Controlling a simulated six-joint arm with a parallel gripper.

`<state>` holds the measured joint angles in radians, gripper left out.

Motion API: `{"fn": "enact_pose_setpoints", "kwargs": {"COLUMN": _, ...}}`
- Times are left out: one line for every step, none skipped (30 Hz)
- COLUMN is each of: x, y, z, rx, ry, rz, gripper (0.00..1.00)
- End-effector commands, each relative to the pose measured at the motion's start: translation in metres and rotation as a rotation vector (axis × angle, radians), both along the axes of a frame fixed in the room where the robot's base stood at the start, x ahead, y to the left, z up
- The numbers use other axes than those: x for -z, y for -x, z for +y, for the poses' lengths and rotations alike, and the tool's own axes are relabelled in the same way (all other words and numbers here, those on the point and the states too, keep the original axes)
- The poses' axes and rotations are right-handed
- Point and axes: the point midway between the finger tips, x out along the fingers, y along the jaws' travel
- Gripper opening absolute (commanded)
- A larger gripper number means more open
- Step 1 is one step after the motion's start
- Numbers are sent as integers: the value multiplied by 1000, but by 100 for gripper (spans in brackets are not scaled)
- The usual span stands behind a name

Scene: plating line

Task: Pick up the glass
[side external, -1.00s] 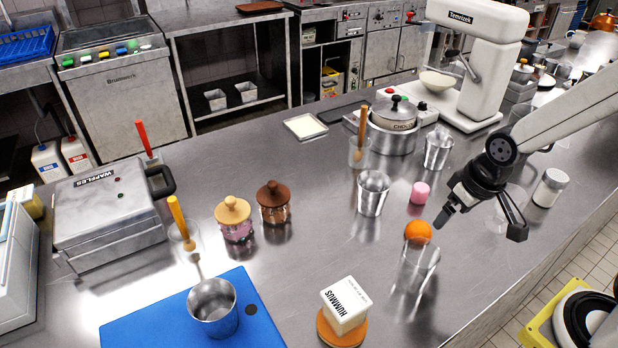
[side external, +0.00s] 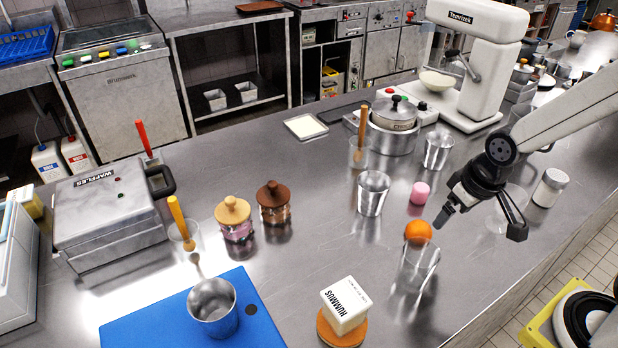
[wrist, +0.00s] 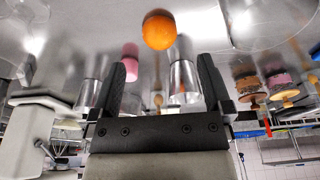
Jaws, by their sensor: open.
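A clear, empty-looking glass (side external: 419,268) stands upright on the steel counter, below and left of my gripper (side external: 478,226) in the side view. An orange (side external: 418,231) overlaps its rim there. In the wrist view the orange (wrist: 159,30) sits apart from a large clear glass shape (wrist: 268,20) at the top right. My gripper (wrist: 161,62) is open, with nothing between its black fingers. It is above the counter and apart from the glass. Another clear vessel (side external: 507,210) shows partly hidden behind my gripper.
Metal cups (side external: 373,193), a pink cylinder (side external: 420,193) and a white-lidded shaker (side external: 550,188) stand nearby. A hummus box (side external: 345,304) sits on a wooden coaster, left of the glass. A blue mat (side external: 150,322) holds a metal pot (side external: 213,307).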

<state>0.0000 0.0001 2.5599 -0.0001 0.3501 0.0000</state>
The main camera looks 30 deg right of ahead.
Motion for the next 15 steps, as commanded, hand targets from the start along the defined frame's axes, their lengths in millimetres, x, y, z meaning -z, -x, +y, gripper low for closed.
{"fn": "enact_pose_setpoints", "kwargs": {"x": 0, "y": 0, "z": 0, "rx": 0, "ry": 0, "rz": 0, "gripper": 100}}
{"fn": "enact_pose_setpoints", "kwargs": {"x": 0, "y": 0, "z": 0, "rx": 0, "ry": 0, "rz": 0, "gripper": 100}}
{"fn": "enact_pose_setpoints", "kwargs": {"x": 0, "y": 0, "z": 0, "rx": 0, "ry": 0, "rz": -1, "gripper": 100}}
{"fn": "enact_pose_setpoints", "kwargs": {"x": -1, "y": 0, "z": 0, "rx": 0, "ry": 0, "rz": -1, "gripper": 100}}
{"fn": "enact_pose_setpoints", "kwargs": {"x": -1, "y": 0, "z": 0, "rx": 0, "ry": 0, "rz": -1, "gripper": 100}}
{"fn": "enact_pose_setpoints", "kwargs": {"x": -3, "y": 0, "z": 0, "rx": 0, "ry": 0, "rz": -1, "gripper": 100}}
{"fn": "enact_pose_setpoints", "kwargs": {"x": -4, "y": -1, "z": 0, "rx": 0, "ry": 0, "rz": -2, "gripper": 100}}
{"fn": "enact_pose_setpoints", "kwargs": {"x": -5, "y": -1, "z": 0, "rx": 0, "ry": 0, "rz": -3, "gripper": 100}}
{"fn": "enact_pose_setpoints", "kwargs": {"x": -8, "y": -1, "z": 0, "rx": 0, "ry": 0, "rz": -4, "gripper": 100}}
{"fn": "enact_pose_setpoints", "kwargs": {"x": -9, "y": -1, "z": 0, "rx": 0, "ry": 0, "rz": -4, "gripper": 100}}
{"fn": "enact_pose_setpoints", "kwargs": {"x": -12, "y": -1, "z": 0, "rx": 0, "ry": 0, "rz": -4, "gripper": 100}}
{"fn": "enact_pose_setpoints", "kwargs": {"x": -16, "y": -1, "z": 0, "rx": 0, "ry": 0, "rz": -6, "gripper": 100}}
{"fn": "enact_pose_setpoints", "kwargs": {"x": -18, "y": -1, "z": 0, "rx": 0, "ry": 0, "rz": -5, "gripper": 100}}
{"fn": "enact_pose_setpoints", "kwargs": {"x": -22, "y": -1, "z": 0, "rx": 0, "ry": 0, "rz": -5, "gripper": 100}}
{"fn": "enact_pose_setpoints", "kwargs": {"x": -26, "y": -1, "z": 0, "rx": 0, "ry": 0, "rz": -6, "gripper": 100}}
